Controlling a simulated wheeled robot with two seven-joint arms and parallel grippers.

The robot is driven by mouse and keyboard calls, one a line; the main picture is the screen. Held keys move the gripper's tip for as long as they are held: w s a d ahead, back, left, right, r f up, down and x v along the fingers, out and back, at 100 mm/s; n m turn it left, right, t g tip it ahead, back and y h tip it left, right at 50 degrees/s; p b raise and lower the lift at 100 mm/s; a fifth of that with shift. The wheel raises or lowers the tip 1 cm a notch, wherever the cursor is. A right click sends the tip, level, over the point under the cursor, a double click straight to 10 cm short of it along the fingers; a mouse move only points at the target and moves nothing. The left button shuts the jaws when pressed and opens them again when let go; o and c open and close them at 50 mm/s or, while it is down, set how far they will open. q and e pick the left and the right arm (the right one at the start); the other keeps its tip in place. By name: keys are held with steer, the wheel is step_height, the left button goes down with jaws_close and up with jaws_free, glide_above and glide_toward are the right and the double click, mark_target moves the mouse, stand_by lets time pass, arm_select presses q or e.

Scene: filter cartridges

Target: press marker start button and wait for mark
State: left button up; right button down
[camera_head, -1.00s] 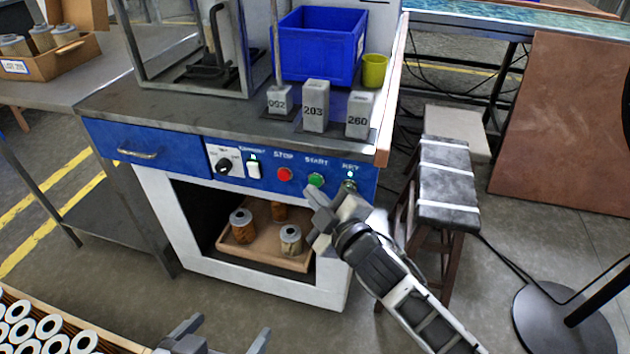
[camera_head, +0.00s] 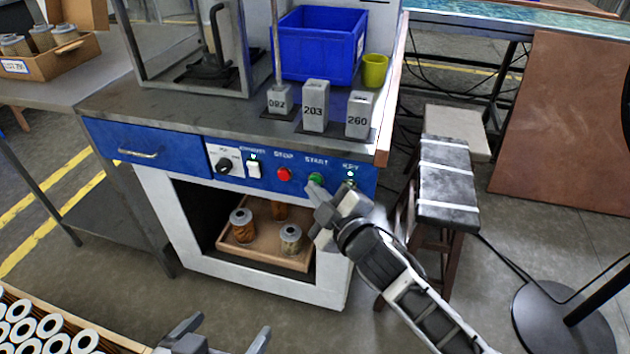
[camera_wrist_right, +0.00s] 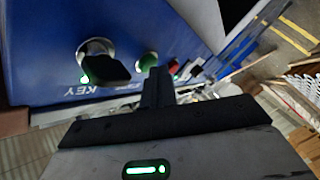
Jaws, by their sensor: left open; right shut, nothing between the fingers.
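The marker machine has a blue front panel (camera_head: 132,134) with a green START button (camera_head: 316,180), a red STOP button (camera_head: 284,174) and a key switch (camera_head: 350,184). My right gripper (camera_head: 316,203) is shut and empty, its tip just below the START button. In the right wrist view the shut fingers (camera_wrist_right: 157,82) point at the panel, close to the green button (camera_wrist_right: 148,62); I cannot tell whether they touch it. The key (camera_wrist_right: 104,68) shows beside it. My left gripper (camera_head: 225,342) is open and empty at the bottom edge, low in front of the machine.
Blocks marked 092, 203 and 260 (camera_head: 359,113) stand on the machine top by a blue bin (camera_head: 318,45) and a yellow cup (camera_head: 374,70). A tray (camera_head: 262,256) with cartridges sits in the lower opening. A stool (camera_head: 446,185) stands at right.

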stand_by(0.4)
steer(key=shift+s+a+p, duration=0.2)
steer(key=shift+s+p, duration=0.1)
steer(key=shift+s, duration=0.35)
steer(key=shift+s, duration=0.1)
steer(key=s, duration=0.1)
steer(key=s+a, duration=0.1)
steer(key=s, duration=0.1)
steer(key=s+p, duration=0.1)
steer(key=shift+s+a, duration=0.3)
stand_by(0.6)
